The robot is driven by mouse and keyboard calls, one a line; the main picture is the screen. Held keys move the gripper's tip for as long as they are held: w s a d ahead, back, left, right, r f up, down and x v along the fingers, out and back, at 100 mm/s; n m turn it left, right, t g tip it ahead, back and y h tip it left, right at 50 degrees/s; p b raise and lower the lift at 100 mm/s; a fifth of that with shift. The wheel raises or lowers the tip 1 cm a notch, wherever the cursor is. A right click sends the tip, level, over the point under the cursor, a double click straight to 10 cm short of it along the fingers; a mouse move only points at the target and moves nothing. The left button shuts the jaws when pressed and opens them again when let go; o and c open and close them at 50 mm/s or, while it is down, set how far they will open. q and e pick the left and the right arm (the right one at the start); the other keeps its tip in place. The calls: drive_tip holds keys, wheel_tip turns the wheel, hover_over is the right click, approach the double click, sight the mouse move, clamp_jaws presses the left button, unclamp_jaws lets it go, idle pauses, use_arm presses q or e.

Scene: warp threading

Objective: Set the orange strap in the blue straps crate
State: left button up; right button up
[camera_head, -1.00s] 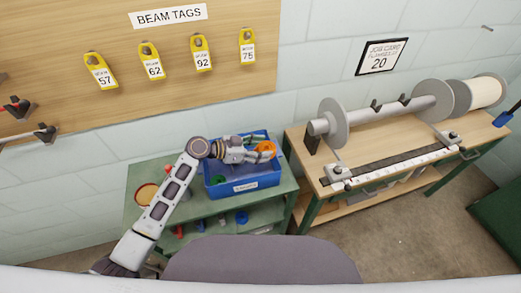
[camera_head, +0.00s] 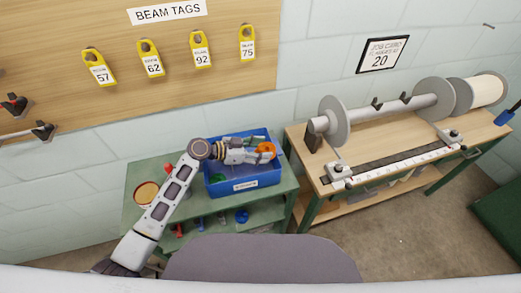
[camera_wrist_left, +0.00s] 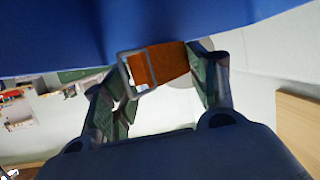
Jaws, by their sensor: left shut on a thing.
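My left gripper (camera_head: 258,152) is over the right part of the blue crate (camera_head: 246,184) and shut on the orange strap (camera_head: 266,148). In the left wrist view, the strap (camera_wrist_left: 160,65) sits between the two fingers, with a metal buckle at its left side. The crate's blue wall (camera_wrist_left: 130,22) fills the top of that view, close to the strap. I cannot tell whether the strap touches the crate. A green item (camera_head: 217,178) lies inside the crate at the left. The crate's label is too small to read. My right gripper is not in view.
The crate stands on a green bench (camera_head: 135,192) with a round tan-topped container (camera_head: 146,193) at its left. A lower shelf holds small red and blue items. A wooden table (camera_head: 375,155) with a beam roller stands to the right, across a gap.

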use_arm(q)
drive_tip(key=shift+f+b, duration=0.25)
drive_tip(key=shift+b, duration=0.05)
drive_tip(key=o, duration=1.1)
drive_tip(key=shift+c, duration=0.2)
drive_tip(key=shift+r, duration=0.2)
drive_tip(key=shift+r+p, duration=0.6)
drive_tip(key=shift+p, duration=0.4)
drive_tip(key=v, duration=1.2)
drive_tip(key=shift+f, duration=0.15)
